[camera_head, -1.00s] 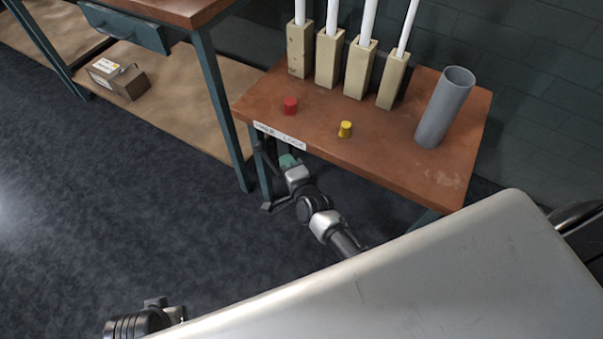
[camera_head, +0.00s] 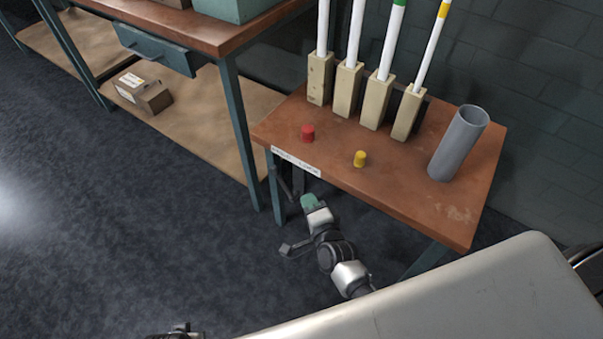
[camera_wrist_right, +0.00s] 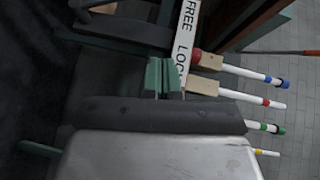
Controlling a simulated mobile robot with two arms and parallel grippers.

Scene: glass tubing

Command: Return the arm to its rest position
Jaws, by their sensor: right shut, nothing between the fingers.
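My right arm reaches up from the bottom centre in the head view. Its gripper (camera_head: 309,201), with green fingers, is in front of and below the small table's (camera_head: 400,196) front edge, apart from the red cap and the yellow cap. The fingers are shut and empty. They also show in the right wrist view (camera_wrist_right: 165,75), near a white label with "FREE" on it. A dark bit of my own body (camera_head: 180,333) is cut off at the bottom edge of the head view; my left gripper cannot be made out.
On the table stand several wooden blocks (camera_head: 320,80) with upright white tubes, a grey cylinder (camera_head: 459,143), a red cap (camera_head: 308,133) and a yellow cap (camera_head: 360,158). A bench (camera_head: 227,40) with a box (camera_head: 143,93) on its lower shelf is left. Floor at lower left is clear.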

